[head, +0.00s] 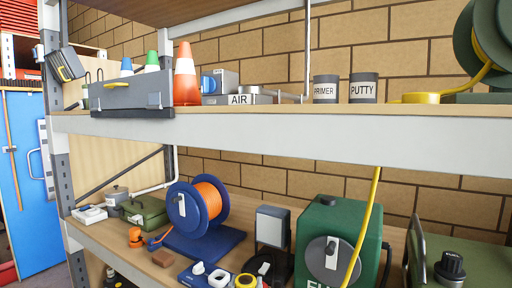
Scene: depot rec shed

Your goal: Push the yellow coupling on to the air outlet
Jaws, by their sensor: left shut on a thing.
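The air outlet is a grey metal unit (250,98) marked AIR, on the upper shelf left of the two tins, with a pipe running from it. A yellow hose (372,215) comes down from behind the upper shelf's front edge, passes in front of the green case and leaves the picture at the bottom. I cannot make out a coupling on its visible length; its lower end is out of the picture. A flat yellow round thing (420,98) lies near the green reel; I cannot tell what it is. Neither of my grippers can be made out.
Upper shelf (300,133): a grey toolbox (132,97) overhanging the edge, cones (186,75), PRIMER (325,89) and PUTTY (363,88) tins, a green reel (490,35). Lower shelf: an orange cable reel (205,202), a green case (345,225), several small things. A brick wall stands behind.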

